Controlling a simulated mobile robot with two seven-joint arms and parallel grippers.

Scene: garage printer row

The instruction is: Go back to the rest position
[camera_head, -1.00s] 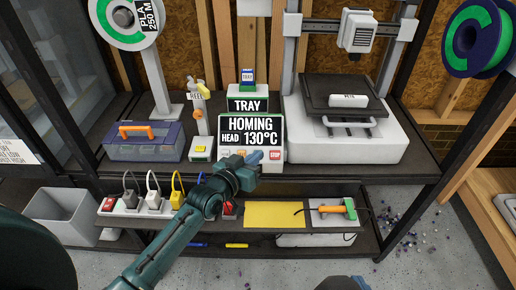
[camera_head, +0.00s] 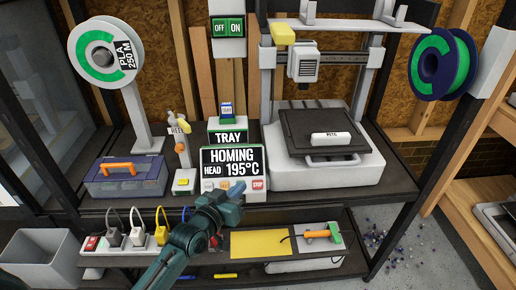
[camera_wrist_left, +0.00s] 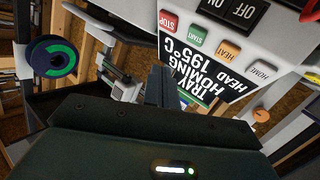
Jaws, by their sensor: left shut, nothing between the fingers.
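My left gripper (camera_head: 236,192) is shut and empty. It is in front of the lower edge of the control panel (camera_head: 232,161), near its row of buttons; I cannot tell whether it touches. The panel's screen reads HOMING, HEAD 195°C. In the left wrist view the shut fingers (camera_wrist_left: 160,86) point toward the panel (camera_wrist_left: 215,60), which shows START, HEAT, HOME and STOP buttons. My right gripper is not in view.
A printer (camera_head: 325,170) stands right of the panel, a blue toolbox (camera_head: 127,178) to the left. A lower shelf holds a power strip with plugs (camera_head: 125,245), a yellow mat (camera_head: 262,243) and an orange-handled tool (camera_head: 318,234). A grey bin (camera_head: 40,258) stands at lower left.

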